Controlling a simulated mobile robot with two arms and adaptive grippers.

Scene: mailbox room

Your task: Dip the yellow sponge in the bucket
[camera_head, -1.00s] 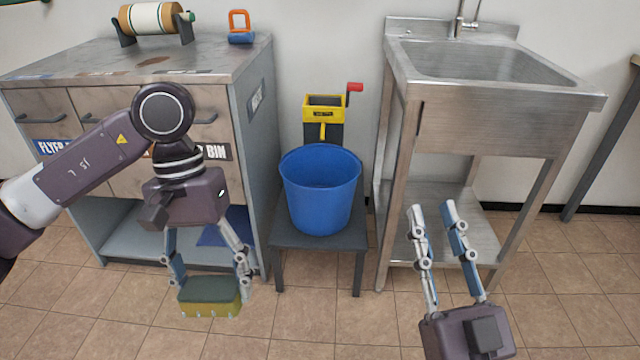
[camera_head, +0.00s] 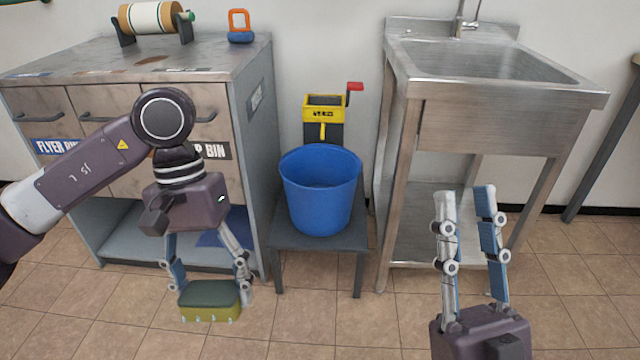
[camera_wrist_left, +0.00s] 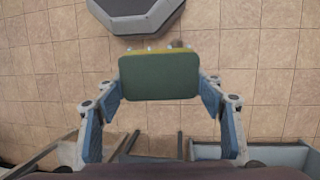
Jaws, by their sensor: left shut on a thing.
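The yellow sponge (camera_head: 209,301) with a green top is held between the fingers of my left gripper (camera_head: 208,292), in front of the grey cabinet and over the tiled floor. In the left wrist view the sponge (camera_wrist_left: 160,76) shows its green face, with a finger at each side. The blue bucket (camera_head: 320,195) stands upright on a small dark stool, to the right of and beyond my left gripper. Its inside looks blue; I cannot tell whether it holds water. My right gripper (camera_head: 464,190) is open and empty, pointing up in front of the sink stand.
The dark stool (camera_head: 319,240) stands between the grey cabinet (camera_head: 258,150) and the steel sink stand (camera_head: 490,120). A yellow wringer (camera_head: 323,114) with a red handle is behind the bucket. A blue and orange object (camera_head: 240,27) sits on the cabinet top.

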